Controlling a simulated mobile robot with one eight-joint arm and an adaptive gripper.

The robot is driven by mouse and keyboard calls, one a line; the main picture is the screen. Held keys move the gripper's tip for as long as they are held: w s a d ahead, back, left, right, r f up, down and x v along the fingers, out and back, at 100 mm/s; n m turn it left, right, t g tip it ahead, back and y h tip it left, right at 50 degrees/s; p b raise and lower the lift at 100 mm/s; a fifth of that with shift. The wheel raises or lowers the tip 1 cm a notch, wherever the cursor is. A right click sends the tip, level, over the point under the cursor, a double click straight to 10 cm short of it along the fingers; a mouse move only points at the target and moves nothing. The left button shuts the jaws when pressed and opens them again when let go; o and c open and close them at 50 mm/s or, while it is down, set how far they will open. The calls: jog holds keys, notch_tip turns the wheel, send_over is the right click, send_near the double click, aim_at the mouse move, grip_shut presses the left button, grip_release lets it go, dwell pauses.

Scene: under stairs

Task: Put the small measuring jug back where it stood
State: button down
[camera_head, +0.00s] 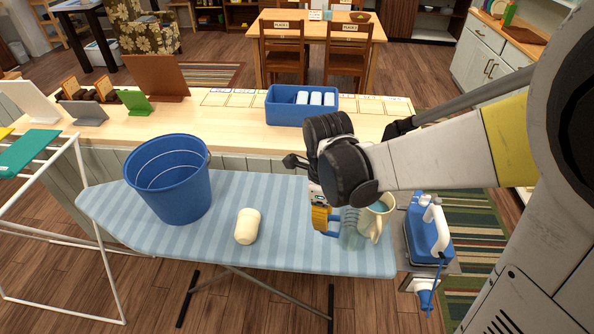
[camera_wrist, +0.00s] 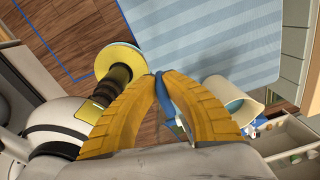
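The small measuring jug (camera_head: 350,238) looks clear and bluish, with a blue handle, in the head view. It is at the right end of the striped ironing board (camera_head: 285,262). My gripper (camera_head: 325,222) has its yellow fingers at the handle. In the wrist view the fingertips (camera_wrist: 160,76) close on the blue handle (camera_wrist: 166,96); the fingers hide most of the jug. I cannot tell whether the jug touches the board. A cream jug (camera_head: 372,224) with bluish contents is just right of it; a cream vessel (camera_wrist: 232,95) also shows in the wrist view.
A blue bucket (camera_head: 170,188) and a cream cylinder (camera_head: 247,226) are on the board, left of my gripper. A blue and white iron (camera_head: 428,232) rests beyond its right end. The counter (camera_head: 215,122) behind holds a blue bin (camera_head: 290,112) and several small racks and boards.

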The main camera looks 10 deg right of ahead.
jog(key=w+f+b, duration=0.1)
jog(key=w+f, duration=0.1)
jog(key=f, duration=0.1)
jog(key=w+a+f+b, duration=0.1)
jog(key=w+f, duration=0.2)
jog(key=w+f+b, duration=0.1)
jog(key=w+f, duration=0.2)
jog(key=shift+w+a+f, duration=0.15)
jog(key=shift+a, duration=0.25)
jog(key=c, duration=1.9)
grip_release()
jog(key=shift+b, duration=0.3)
jog(key=shift+c, duration=0.2)
jog(key=o, duration=0.3)
